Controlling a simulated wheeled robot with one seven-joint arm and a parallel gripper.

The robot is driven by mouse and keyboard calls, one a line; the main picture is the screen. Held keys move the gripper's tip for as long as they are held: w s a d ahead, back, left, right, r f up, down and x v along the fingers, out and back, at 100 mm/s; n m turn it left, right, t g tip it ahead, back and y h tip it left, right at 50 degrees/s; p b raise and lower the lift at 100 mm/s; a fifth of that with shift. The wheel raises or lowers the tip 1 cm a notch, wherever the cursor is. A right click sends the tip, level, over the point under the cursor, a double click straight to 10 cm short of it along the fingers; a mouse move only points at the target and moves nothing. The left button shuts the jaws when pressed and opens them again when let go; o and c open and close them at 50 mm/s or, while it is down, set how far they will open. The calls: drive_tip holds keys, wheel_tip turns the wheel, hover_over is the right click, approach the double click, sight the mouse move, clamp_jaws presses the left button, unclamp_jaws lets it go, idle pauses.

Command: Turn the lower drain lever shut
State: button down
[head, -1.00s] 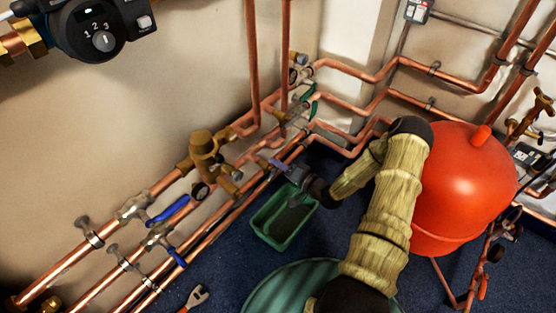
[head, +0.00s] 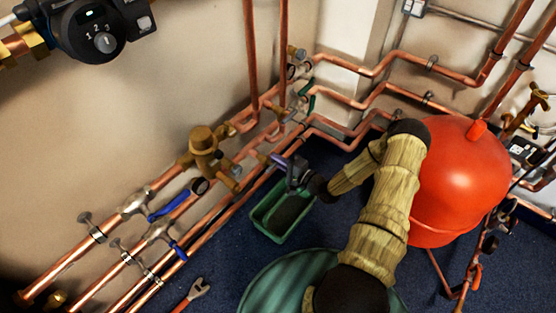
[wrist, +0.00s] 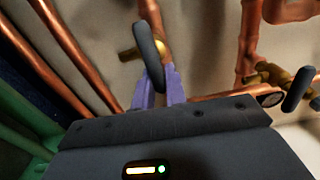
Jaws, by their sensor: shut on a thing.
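A dark grey lever (wrist: 149,57) stands at a brass valve stem (wrist: 127,53) in the wrist view. The purple fingers of my gripper (wrist: 158,86) are shut on it, one finger on each side. The lever runs up and away from the fingertips, slightly tilted. In the head view my gripper (head: 268,159) reaches left to the lower copper pipes, above the green tray. There the held lever is too small and covered to make out.
A green tray (head: 259,223) lies on the blue floor under my gripper. A second dark lever (wrist: 298,90) is to the right in the wrist view. Copper pipes run close by on the left (wrist: 75,55). A red tank (head: 465,180) stands right of my arm.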

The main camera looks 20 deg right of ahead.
drive_tip(key=shift+d+f, duration=0.1)
drive_tip(key=shift+f, duration=0.1)
drive_tip(key=c, duration=1.5)
unclamp_jaws()
drive_tip(key=shift+o, duration=0.2)
drive_tip(key=shift+r, duration=0.1)
drive_tip(key=p+v, duration=0.4)
drive_tip(key=v, duration=1.3)
drive_tip(key=shift+s, duration=0.15)
drive_tip(key=shift+d, duration=0.1)
